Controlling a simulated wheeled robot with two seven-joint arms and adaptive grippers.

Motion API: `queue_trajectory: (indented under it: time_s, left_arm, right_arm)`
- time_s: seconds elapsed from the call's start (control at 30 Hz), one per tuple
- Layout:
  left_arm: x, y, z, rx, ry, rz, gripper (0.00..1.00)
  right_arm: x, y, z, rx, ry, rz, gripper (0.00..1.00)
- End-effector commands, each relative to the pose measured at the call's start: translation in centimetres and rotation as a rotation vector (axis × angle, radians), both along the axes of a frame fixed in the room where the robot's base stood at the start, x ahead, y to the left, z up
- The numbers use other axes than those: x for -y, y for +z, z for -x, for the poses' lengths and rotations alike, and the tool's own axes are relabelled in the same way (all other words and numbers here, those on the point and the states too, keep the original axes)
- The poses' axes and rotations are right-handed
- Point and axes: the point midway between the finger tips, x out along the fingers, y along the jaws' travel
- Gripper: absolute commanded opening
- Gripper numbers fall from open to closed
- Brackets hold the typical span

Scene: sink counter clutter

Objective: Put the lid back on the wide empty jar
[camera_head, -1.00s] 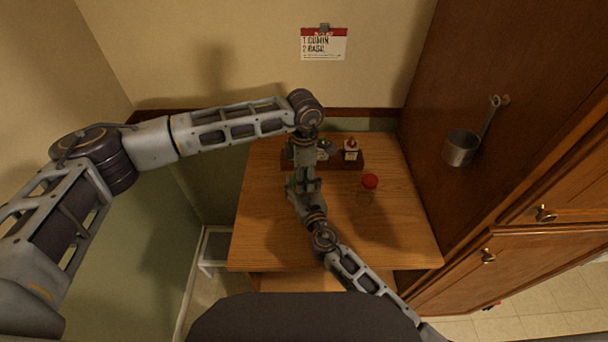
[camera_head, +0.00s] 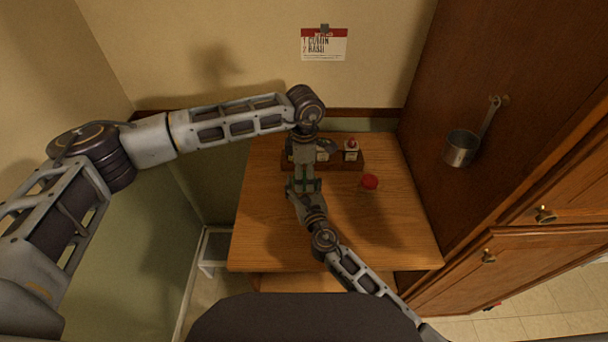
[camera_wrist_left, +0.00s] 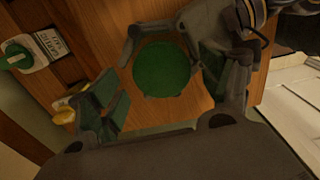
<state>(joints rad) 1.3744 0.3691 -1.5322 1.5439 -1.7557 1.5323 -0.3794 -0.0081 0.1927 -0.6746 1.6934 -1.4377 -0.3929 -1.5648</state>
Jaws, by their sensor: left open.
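A round green lid (camera_wrist_left: 165,68) shows from above in the left wrist view; the jar body under it is mostly hidden, so I cannot tell how it is seated. My left gripper (camera_wrist_left: 166,88) is open, with one finger on each side of the lid and apart from it. In the head view my left gripper (camera_head: 304,176) points down over the table, left of its middle. My right gripper (camera_wrist_left: 160,42) reaches in from the upper right of the wrist view, its fingers close against both sides of the lidded jar.
A wooden rack (camera_head: 375,160) with small labelled jars stands at the table's back. A red-lidded jar (camera_head: 369,183) stands right of my grippers. The front and right of the wooden table (camera_head: 395,235) are clear. A metal cup (camera_head: 461,148) hangs on the cabinet at right.

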Motion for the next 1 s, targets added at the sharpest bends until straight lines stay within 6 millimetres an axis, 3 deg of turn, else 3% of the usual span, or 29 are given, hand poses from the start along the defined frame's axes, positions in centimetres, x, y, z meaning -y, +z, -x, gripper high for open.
queue_trajectory:
  time_s: [0.4, 1.0]
  left_arm:
    - [0.0, 3.3, 0.0, 0.000, 0.000, 0.000, 0.79]
    - [0.5, 3.4, 0.3, -0.012, 0.001, 0.023, 0.76]
  right_arm:
    - [-0.1, 0.0, 0.0, 0.000, 0.001, 0.000, 0.00]
    - [-0.1, 0.0, 0.0, 0.000, 0.001, 0.000, 0.00]
